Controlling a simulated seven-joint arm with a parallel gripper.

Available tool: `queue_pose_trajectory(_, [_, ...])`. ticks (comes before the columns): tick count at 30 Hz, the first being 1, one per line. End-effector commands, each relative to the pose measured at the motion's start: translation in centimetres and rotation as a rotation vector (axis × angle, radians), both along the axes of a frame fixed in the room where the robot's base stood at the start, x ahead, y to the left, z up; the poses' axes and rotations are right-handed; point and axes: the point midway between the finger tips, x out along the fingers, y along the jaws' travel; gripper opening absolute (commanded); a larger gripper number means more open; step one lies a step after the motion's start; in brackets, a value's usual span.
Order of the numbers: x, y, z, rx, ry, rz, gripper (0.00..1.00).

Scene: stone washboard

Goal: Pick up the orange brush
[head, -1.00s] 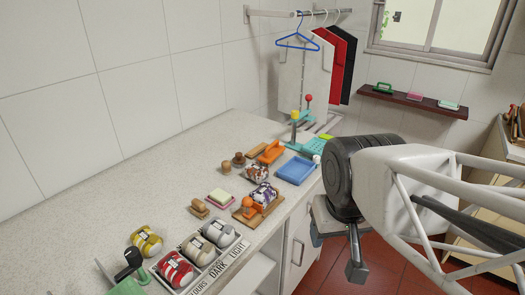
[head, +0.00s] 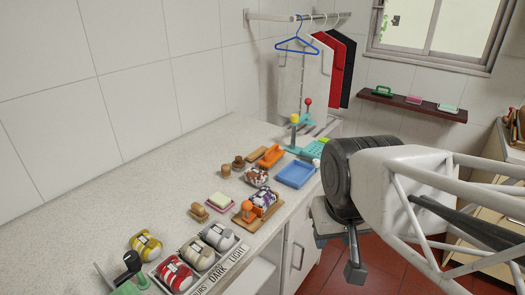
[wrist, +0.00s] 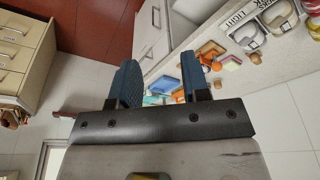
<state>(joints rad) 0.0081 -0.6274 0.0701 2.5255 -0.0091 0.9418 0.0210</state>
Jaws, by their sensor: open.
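Two orange things lie on the counter, and I cannot tell for certain which is the brush. One is a flat orange piece (head: 271,156) near the back, left of the blue tray (head: 295,174). The other is a rounded orange knob-handled piece (head: 247,209) on a wooden board nearer the front. Orange also shows beyond the right finger in the wrist view (wrist: 209,48). My gripper (head: 338,245) is open and empty, in front of the counter over the red floor, apart from both. Its two fingers show in the wrist view (wrist: 160,70).
Patterned cloth bundles (head: 257,177), wooden knobs (head: 199,211) and a pink-and-cream block (head: 220,201) crowd the counter (head: 150,185). A sorting box (head: 215,268) holds rolled cloths at the front. The counter's left back is clear. A wall shelf (head: 412,101) and hangers are behind.

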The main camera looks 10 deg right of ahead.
Motion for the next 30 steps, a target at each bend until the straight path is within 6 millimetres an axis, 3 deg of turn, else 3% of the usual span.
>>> queue_pose_trajectory(5, [1.8,0.0,0.6,0.010,0.006,-0.021,0.43])
queue_pose_trajectory(11, [5.8,0.2,1.9,0.032,0.015,-0.066,0.43])
queue_pose_trajectory(21, [14.6,0.3,3.5,0.079,0.034,-0.165,0.43])
queue_pose_trajectory(30, [22.5,0.4,3.8,0.117,0.052,-0.252,0.43])
